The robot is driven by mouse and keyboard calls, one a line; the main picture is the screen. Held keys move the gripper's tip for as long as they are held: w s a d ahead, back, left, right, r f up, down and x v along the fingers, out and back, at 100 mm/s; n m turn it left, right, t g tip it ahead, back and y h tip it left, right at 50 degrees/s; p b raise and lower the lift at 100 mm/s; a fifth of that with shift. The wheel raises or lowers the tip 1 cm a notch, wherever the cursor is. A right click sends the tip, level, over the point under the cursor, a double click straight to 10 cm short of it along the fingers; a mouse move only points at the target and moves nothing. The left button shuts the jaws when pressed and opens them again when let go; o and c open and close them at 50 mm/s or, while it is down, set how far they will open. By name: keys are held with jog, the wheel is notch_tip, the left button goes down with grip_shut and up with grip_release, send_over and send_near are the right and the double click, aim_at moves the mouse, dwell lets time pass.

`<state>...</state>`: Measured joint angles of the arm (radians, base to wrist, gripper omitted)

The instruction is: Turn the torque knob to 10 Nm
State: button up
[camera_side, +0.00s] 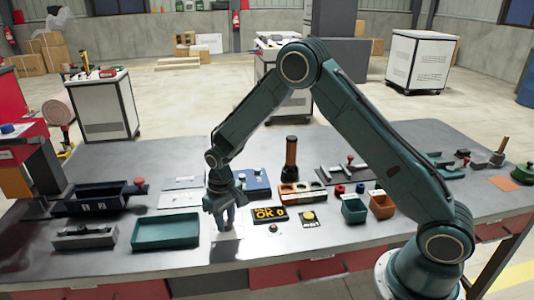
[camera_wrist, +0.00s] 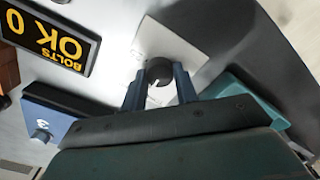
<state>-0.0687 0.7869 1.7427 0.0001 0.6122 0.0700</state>
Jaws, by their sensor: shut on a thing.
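The torque knob (camera_wrist: 159,70) is a small dark round knob on a pale plate (camera_wrist: 172,45), seen in the wrist view. My gripper (camera_wrist: 160,76) is shut on it, with one blue finger on each side of the knob.
A black display (camera_side: 269,213) reading "BOLTS OK 0" lies right of my gripper. A teal tray (camera_side: 134,246) is to the left. A blue box (camera_side: 263,190) stands behind, and a green bin (camera_side: 354,216) and orange bin (camera_side: 382,211) stand further right.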

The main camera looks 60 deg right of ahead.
aim_at(226, 222)
jog(key=o, duration=1)
jog(key=shift+c, duration=0.2)
jog(key=shift+r, duration=0.15)
notch_tip(226, 222, up, 14)
jog(key=s+d+r+t, duration=0.2)
jog(key=s+r+t, duration=0.1)
jog(key=s+r, duration=1.05)
jog(key=s+d+t, duration=0.1)
jog(key=s+t, duration=0.1)
jog(key=s, duration=1.5)
jog(key=shift+d+r+t, duration=0.15)
jog(key=shift+r+t, duration=0.15)
jog(key=shift+r, duration=0.1)
